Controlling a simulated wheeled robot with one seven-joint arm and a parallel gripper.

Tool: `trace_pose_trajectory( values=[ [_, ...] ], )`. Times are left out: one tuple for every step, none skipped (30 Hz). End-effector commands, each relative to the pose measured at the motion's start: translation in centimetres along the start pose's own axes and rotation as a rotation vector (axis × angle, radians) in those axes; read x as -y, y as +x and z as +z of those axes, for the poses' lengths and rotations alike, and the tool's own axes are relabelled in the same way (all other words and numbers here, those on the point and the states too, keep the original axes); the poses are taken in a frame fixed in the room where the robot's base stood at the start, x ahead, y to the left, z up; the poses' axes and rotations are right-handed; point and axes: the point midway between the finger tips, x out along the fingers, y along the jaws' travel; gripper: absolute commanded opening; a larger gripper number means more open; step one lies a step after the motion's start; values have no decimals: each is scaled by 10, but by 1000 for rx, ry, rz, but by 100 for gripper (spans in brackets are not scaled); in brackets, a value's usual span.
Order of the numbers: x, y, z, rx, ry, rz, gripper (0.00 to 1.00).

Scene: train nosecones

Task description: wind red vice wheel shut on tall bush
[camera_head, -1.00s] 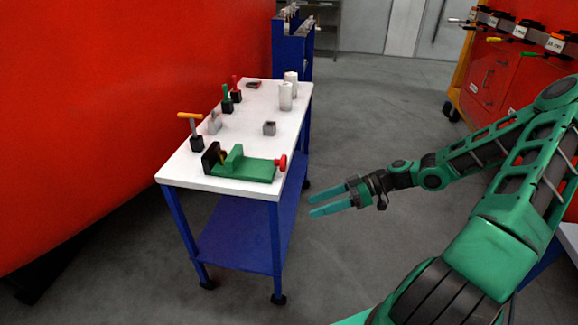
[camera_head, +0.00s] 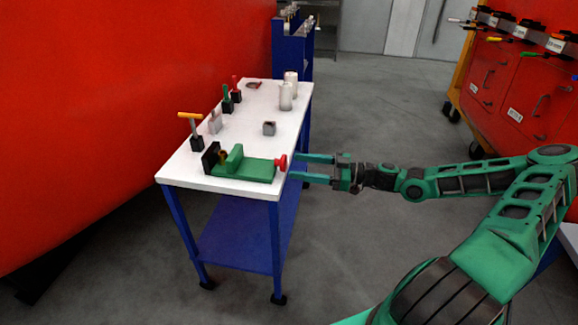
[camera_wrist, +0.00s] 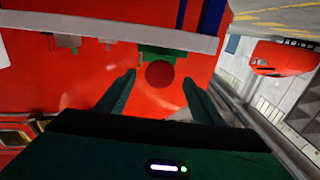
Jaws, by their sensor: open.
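The green vice (camera_head: 240,166) lies on the white table top near its front edge, with dark jaws at its left end. Its red wheel (camera_head: 281,162) sticks out at the right end, by the table's right edge. A small brass-coloured piece (camera_head: 223,155) shows between the jaws; I cannot tell for sure that it is the tall bush. My gripper (camera_head: 296,167) is open, its two fingers pointing left at the wheel, tips close to it. In the wrist view the red wheel (camera_wrist: 160,74) sits ahead, between the fingertips (camera_wrist: 158,78) and seemingly just beyond them.
The white table (camera_head: 180,174) stands on blue legs. Behind the vice are an orange-handled tool (camera_head: 191,125), a small grey block (camera_head: 269,128) and white cylinders (camera_head: 286,97). A red wall rises at the left.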

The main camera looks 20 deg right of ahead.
Motion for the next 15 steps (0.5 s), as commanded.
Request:
trace_pose_trajectory(
  values=[
    [1, 9, 0, -3, 1, -2, 61],
    [1, 14, 0, -2, 1, -2, 61],
    [1, 19, 0, -1, 1, -2, 61],
    [0, 23, 0, -1, 1, -1, 61],
    [0, 26, 0, -1, 1, -1, 61],
    [1, 30, 0, -1, 1, -2, 61],
    [0, 32, 0, -1, 1, -1, 61],
    [0, 34, 0, -1, 1, -1, 61],
    [0, 36, 0, 0, 1, 0, 61],
    [0, 38, 0, 0, 1, 0, 61],
    [0, 39, 0, 1, 1, 0, 61],
    [0, 40, 0, 1, 1, 0, 61],
    [0, 40, 0, 1, 1, 0, 61],
    [0, 40, 0, 1, 1, 0, 61],
    [0, 40, 0, 1, 1, 0, 61]
  ],
)
